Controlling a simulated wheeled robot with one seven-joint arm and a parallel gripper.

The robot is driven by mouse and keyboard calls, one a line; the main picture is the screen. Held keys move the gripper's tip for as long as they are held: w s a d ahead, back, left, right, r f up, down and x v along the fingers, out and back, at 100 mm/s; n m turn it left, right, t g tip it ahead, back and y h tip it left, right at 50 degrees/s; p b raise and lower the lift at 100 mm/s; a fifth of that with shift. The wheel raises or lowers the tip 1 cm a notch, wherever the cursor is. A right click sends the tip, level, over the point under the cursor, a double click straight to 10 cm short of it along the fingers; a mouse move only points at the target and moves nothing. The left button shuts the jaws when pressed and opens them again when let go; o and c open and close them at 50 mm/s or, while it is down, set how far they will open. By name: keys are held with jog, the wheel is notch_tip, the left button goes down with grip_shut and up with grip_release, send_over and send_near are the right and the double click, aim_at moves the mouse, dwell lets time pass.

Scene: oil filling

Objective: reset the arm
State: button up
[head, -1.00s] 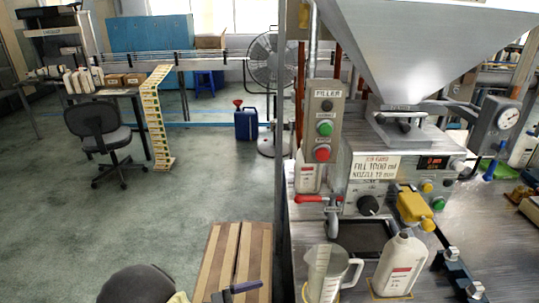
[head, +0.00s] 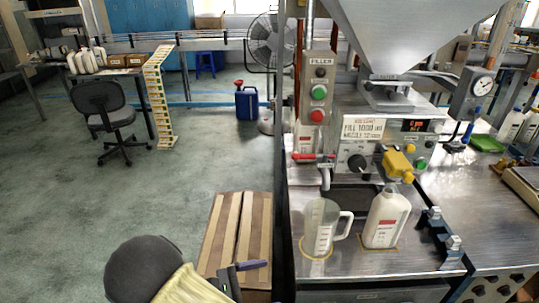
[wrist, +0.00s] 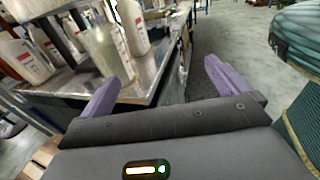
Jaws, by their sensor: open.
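A clear measuring jug (head: 321,228) and a white bottle with a red label (head: 386,217) stand upright on the bench below the filler. The bench and containers also show at the upper left of the wrist view, apart from the fingers.
The filling machine (head: 372,130) with its hopper stands on the steel bench (head: 440,203). An office chair (head: 103,118) and a blue jerrycan (head: 247,103) stand further back.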

jog(key=s+d+r+m+g+y+p, duration=0.2)
jog(key=d+r+m+g+y+p, duration=0.15)
jog(key=d+m+g+y, duration=0.6)
jog(key=d+r+m+t+y+p, duration=0.2)
jog(key=d+r+m+t+y, duration=0.5)
jog(key=m, duration=0.5)
notch_tip(320, 180, up, 2)
jog(key=shift+w+d+r, duration=0.2)
jog(key=shift+d+r, duration=0.05)
jog(key=shift+d, duration=0.1)
